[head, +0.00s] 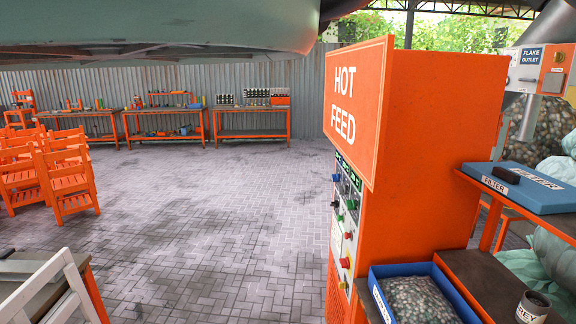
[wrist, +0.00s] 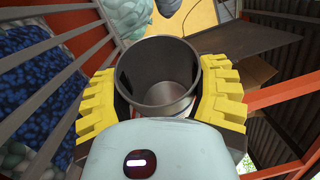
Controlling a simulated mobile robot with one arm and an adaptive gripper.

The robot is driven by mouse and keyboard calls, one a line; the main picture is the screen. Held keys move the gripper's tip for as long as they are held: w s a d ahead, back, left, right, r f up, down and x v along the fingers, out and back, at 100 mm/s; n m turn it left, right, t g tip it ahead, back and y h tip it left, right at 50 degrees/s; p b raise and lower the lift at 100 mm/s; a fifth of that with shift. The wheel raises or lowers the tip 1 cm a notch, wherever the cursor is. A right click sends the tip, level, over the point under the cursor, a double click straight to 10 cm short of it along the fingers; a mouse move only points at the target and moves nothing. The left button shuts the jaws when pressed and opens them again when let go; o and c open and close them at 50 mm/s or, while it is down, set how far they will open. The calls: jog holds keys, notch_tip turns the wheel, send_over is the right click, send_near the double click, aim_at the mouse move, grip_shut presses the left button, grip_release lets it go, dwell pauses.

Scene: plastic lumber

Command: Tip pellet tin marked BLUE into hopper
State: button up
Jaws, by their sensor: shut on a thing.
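In the wrist view my gripper (wrist: 160,98) has its yellow fingers closed on both sides of a dark grey round tin (wrist: 138,72). The tin's open mouth faces the camera. Its inside looks bare down to a pale bottom, with no pellets seen. Its label is hidden, so I cannot read a colour name. Blue pellets (wrist: 28,75) lie behind grey bars at the left, apart from the tin; this looks like a grated hopper, but I cannot be sure. My gripper and this tin do not show in the head view.
In the head view an orange HOT FEED cabinet (head: 432,150) stands right of centre. Beside it are a blue tray (head: 378,300) of grey flakes, a tin ending in "REY" (head: 532,308) and a blue FILTER box (head: 520,188). Orange chairs (head: 50,175) stand left. The middle floor is clear.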

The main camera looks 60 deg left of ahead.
jog(key=shift+r+m+p, duration=0.4)
jog(key=shift+r+p, duration=0.1)
jog(key=shift+p, duration=0.75)
jog(key=m+p, duration=0.1)
jog(key=p, duration=0.3)
jog(key=r+m+g+p, duration=0.1)
jog(key=m+p, duration=0.1)
jog(key=p, duration=0.2)
jog(key=shift+a+y, duration=0.15)
jog(key=shift+y, duration=0.15)
jog(key=shift+g+p, duration=0.3)
